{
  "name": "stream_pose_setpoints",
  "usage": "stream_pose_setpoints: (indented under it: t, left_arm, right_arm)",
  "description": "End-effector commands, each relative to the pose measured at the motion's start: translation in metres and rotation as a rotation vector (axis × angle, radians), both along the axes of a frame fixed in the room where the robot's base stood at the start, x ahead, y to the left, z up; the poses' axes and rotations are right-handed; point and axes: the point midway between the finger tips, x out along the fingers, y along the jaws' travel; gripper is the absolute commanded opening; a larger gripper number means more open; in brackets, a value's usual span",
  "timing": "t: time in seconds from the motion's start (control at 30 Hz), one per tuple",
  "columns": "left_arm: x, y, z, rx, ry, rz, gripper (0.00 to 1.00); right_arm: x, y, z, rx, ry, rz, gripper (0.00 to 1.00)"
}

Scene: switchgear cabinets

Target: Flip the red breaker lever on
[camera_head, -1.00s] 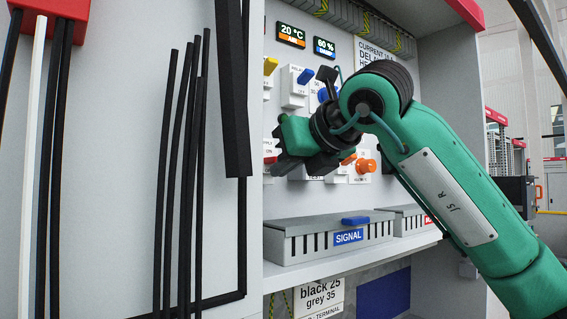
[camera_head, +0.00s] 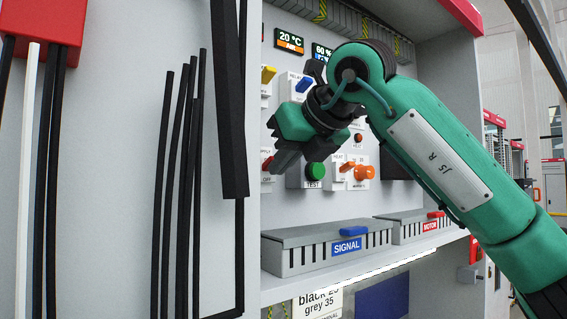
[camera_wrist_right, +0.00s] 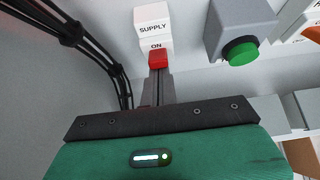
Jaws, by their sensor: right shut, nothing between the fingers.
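The red breaker lever (camera_wrist_right: 158,58) shows in the wrist view just below the "ON" mark on the white SUPPLY breaker (camera_wrist_right: 153,22). In the head view only a small red part of the lever (camera_head: 266,163) shows at the left edge of the panel. My right gripper (camera_head: 276,168) is shut and empty, its fingers right at the lever. In the wrist view the fingers (camera_wrist_right: 159,88) reach up to the lever's underside. They seem to touch it or come very close, but contact is not certain. My left gripper is not in view.
A green TEST button (camera_head: 315,171) and an orange knob (camera_head: 364,172) sit right of the gripper. A yellow lever (camera_head: 268,75) and a blue lever (camera_head: 304,84) are above. Black cables (camera_head: 180,180) hang at the left. A SIGNAL box (camera_head: 300,258) stands on the shelf below.

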Motion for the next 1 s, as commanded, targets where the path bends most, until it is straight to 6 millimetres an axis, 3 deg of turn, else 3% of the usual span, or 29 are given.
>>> stream_pose_setpoints:
  t: [0.47,1.0]
  left_arm:
    - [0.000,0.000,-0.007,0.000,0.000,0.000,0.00]
    - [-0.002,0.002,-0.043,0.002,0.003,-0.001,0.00]
  right_arm:
    - [-0.009,-0.008,0.011,0.010,-0.011,-0.002,0.00]
    - [-0.084,-0.062,0.065,0.004,-0.004,-0.002,0.00]
